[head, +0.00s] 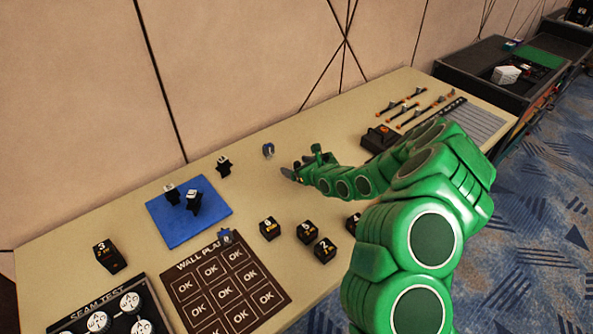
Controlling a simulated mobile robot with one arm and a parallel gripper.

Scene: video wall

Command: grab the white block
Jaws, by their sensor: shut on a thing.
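My gripper (293,172) is at the end of my green arm, low over the beige table (110,225) near its middle. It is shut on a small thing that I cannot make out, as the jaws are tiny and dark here. I cannot tell a white block at the jaws. A white block-like thing (506,75) sits far off on the dark bench at the upper right, well away from my gripper. Small black blocks with white tops stand on the blue mat (160,235), and another black block (223,166) stands behind it.
Black numbered blocks (270,229) stand in front of my gripper. The WALL PLAN board (180,289) and the SEAM TEST box (148,290) lie at the front left. A blue-grey piece (268,150) is left of the gripper. A black box (378,139) and several tools (410,116) lie right.

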